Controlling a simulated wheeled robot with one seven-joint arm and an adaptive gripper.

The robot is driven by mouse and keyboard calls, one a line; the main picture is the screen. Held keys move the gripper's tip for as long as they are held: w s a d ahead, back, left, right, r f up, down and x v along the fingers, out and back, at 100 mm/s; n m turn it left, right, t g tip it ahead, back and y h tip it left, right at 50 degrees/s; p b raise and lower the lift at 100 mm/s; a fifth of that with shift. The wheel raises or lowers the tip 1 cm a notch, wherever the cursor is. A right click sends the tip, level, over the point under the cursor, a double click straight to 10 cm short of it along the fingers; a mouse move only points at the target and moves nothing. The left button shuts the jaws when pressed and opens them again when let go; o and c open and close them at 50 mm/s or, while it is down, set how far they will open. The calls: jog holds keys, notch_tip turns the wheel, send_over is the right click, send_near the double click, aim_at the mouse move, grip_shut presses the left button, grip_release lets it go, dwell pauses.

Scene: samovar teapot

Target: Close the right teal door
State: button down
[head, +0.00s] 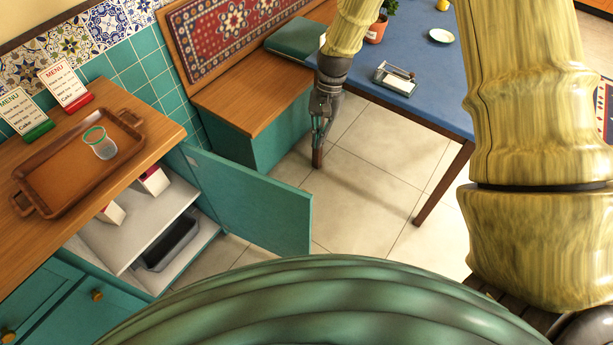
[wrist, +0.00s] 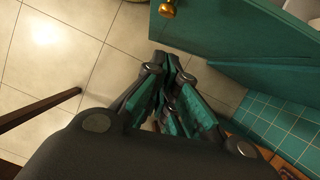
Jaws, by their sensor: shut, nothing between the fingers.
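The right teal door (head: 262,203) stands swung wide open from the cabinet under the wooden counter, leaving the shelves inside exposed. In the wrist view a teal door panel (wrist: 222,30) with a brass knob (wrist: 168,9) fills the top right. My gripper (head: 318,145) hangs pointing down beyond the door, over the tiled floor near the bench and the blue table. It also shows in the wrist view (wrist: 165,62), fingers together and empty, close to the teal panel in the picture. I cannot tell whether it touches the door.
The counter holds a brown tray (head: 65,165) with a glass (head: 100,145) and two menu cards. White boxes and a dark bin (head: 170,245) sit inside the cabinet. A teal bench with wooden top (head: 245,98) and a blue table (head: 430,95) border the open floor.

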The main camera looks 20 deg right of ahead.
jog(key=s+a+f+p, duration=0.2)
jog(key=s+a+f, duration=0.3)
jog(key=f, duration=0.5)
jog(key=shift+s+f+p, duration=0.2)
jog(key=shift+f+p, duration=0.05)
jog(key=shift+p, duration=0.15)
dwell(0.4)
